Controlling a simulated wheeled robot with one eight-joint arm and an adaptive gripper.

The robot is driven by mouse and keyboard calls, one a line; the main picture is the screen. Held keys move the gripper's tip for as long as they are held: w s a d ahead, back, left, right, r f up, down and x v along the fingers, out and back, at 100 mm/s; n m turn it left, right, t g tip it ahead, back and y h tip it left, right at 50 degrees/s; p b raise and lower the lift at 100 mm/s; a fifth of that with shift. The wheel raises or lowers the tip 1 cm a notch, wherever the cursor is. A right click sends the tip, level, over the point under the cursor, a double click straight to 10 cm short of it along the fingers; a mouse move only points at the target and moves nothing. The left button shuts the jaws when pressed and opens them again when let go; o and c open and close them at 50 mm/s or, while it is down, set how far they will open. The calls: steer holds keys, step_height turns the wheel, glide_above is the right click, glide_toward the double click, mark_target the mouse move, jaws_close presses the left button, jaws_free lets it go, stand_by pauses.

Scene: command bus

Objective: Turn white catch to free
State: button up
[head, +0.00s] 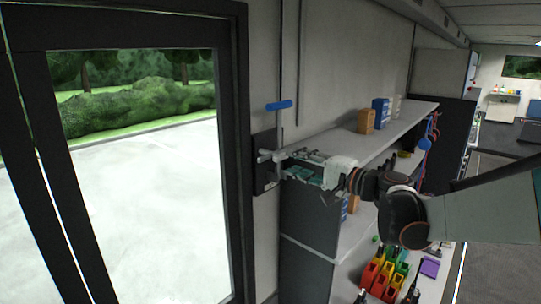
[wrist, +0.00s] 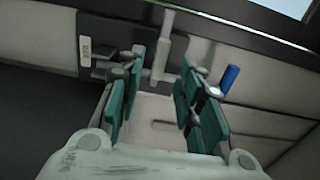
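The white catch (head: 268,156) is a pale bar on a dark plate (head: 264,180) on the wall just right of the door frame. In the wrist view the catch (wrist: 164,42) reaches down from the plate (wrist: 110,36) between my fingertips. My gripper (head: 284,162) is at the plate, level with the catch. In the wrist view my gripper (wrist: 163,66) has its teal fingers apart on either side of the catch, with visible gaps. A blue-handled lever (head: 279,105) sits above the catch; its blue grip (wrist: 230,78) also shows right of my fingers.
A dark-framed glass door (head: 232,150) is on the left. Colored bins (head: 378,272) stand lower down.

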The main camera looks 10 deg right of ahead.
mark_target(283, 158)
steer(key=shift+p+x, duration=0.4)
steer(key=shift+x, duration=2.7)
jaws_close()
